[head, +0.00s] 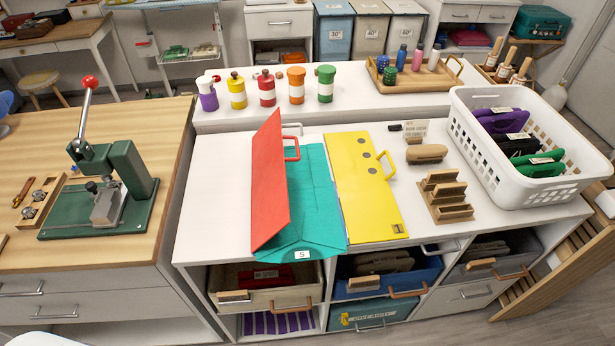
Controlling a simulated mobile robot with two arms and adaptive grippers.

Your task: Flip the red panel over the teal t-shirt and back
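The red panel (268,185) stands tilted steeply upright at the left edge of the teal t-shirt, with its red handle (292,149) on its right side. The teal t-shirt (312,200) lies spread on the white counter, its lower part hanging toward the front edge, with a small white tag marked S (302,254). A yellow panel (362,185) with a yellow handle (386,164) lies flat to the right of the t-shirt. Part of the t-shirt's left side is hidden behind the red panel. Neither gripper is in view.
A wooden brush (427,153) and wooden holder (443,197) sit beside the yellow panel. Several capped bottles line the raised back shelf (345,108). A green press (112,190) stands on the left table.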

